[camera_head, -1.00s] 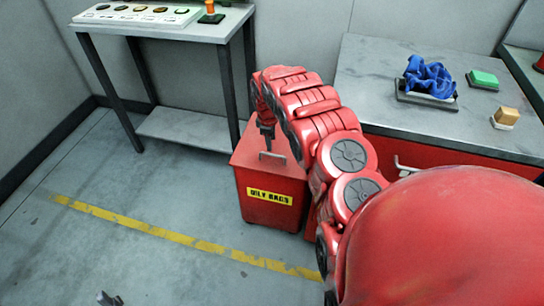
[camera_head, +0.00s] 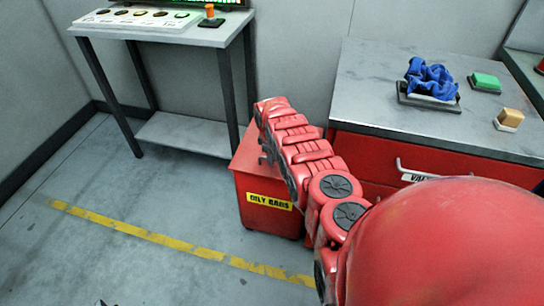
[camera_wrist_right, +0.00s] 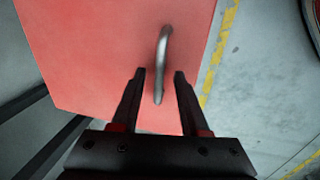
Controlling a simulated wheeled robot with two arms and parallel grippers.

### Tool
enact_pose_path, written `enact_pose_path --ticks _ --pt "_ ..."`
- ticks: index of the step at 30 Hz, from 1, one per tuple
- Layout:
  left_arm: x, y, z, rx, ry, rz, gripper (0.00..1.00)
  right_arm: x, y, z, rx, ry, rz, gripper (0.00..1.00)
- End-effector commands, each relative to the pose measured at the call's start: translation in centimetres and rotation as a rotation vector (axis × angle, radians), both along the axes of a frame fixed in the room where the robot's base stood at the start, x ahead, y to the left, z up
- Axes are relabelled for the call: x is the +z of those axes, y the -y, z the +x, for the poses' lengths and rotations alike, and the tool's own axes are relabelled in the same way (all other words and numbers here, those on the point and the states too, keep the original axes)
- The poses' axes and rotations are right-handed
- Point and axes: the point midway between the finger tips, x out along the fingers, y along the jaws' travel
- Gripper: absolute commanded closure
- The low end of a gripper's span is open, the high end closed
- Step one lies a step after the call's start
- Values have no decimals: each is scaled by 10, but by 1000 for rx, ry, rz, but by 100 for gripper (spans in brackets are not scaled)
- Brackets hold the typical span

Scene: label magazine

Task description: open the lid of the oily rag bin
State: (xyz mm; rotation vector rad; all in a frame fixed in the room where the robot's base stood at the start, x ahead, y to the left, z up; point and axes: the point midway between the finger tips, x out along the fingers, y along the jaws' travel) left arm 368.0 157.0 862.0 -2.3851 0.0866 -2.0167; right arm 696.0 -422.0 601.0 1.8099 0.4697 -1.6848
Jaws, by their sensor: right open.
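The red oily rag bin (camera_head: 268,210) stands on the floor with a yellow label on its front. Its flat lid (camera_wrist_right: 100,60) is down, and a grey bar handle (camera_wrist_right: 162,62) on it shows in the right wrist view. My right gripper (camera_wrist_right: 159,74) is open over the lid, its two fingers on either side of the near end of the handle. I cannot tell how far above the lid the fingertips are. In the head view my right arm hides the handle and most of the gripper. My left gripper is not clearly visible.
A grey side table (camera_head: 180,30) with a button panel stands behind left of the bin. The floor in front is clear.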

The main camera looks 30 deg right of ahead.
Motion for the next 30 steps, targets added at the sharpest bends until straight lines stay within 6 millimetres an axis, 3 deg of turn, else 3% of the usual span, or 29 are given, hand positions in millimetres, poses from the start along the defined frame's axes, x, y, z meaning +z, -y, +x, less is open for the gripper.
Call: enact_pose_path --ticks 2,10,30 --pt "0 0 0 0 0 0 50 0 0 0 0 0 0 55" --pt "0 0 0 0 0 0 50 0 0 0 0 1 1 100" --pt "0 0 0 0 0 0 50 0 -1 0 0 1 1 100"
